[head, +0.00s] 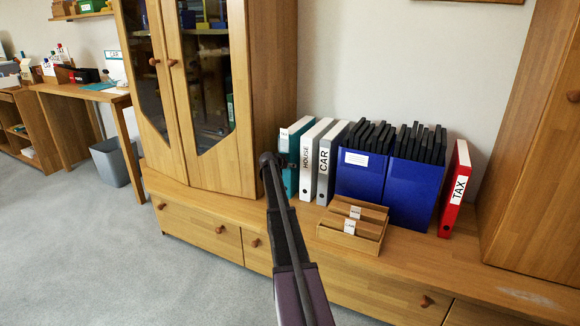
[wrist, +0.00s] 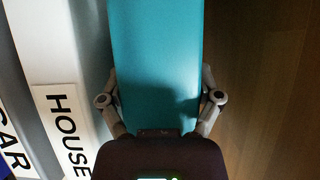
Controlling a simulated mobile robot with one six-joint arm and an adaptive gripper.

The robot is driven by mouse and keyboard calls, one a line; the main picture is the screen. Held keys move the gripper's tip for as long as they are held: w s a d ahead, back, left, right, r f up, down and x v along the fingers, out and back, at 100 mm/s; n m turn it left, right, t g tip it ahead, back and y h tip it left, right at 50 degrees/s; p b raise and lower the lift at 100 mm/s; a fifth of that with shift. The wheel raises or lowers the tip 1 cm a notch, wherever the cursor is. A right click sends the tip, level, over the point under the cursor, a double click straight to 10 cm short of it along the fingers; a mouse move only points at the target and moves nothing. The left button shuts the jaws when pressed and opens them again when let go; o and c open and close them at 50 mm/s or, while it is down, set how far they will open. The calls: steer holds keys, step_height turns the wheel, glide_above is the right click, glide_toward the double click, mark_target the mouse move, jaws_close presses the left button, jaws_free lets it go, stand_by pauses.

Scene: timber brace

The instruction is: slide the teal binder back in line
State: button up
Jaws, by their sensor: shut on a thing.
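The teal binder (head: 291,148) stands upright at the left end of the row on the wooden cabinet top, beside the tall cabinet. In the wrist view the teal binder (wrist: 155,60) fills the space between the fingers of my gripper (wrist: 160,100), which is shut on its sides. In the head view my arm hides part of the binder and my gripper. The white HOUSE binder (head: 311,160) stands just right of the teal one, and it also shows in the wrist view (wrist: 60,60). The grey CAR binder (head: 329,160) stands right of it.
Blue magazine files (head: 361,178) with black folders stand further right. A wooden card box (head: 350,242) sits in front of them, and a red TAX binder (head: 455,190) stands at the right. The tall glass-door cabinet (head: 270,90) is close on the left of the teal binder.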

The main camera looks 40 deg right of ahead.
mark_target(291, 147)
steer(key=shift+w+d, duration=0.25)
steer(key=shift+d, duration=0.4)
steer(key=shift+w+d, duration=0.1)
steer(key=shift+d, duration=0.15)
steer(key=o, duration=1.1)
steer(key=shift+a, duration=0.1)
steer(key=p+v, duration=0.4)
steer(key=v, duration=0.4)
stand_by(0.7)
steer(key=shift+w, duration=0.1)
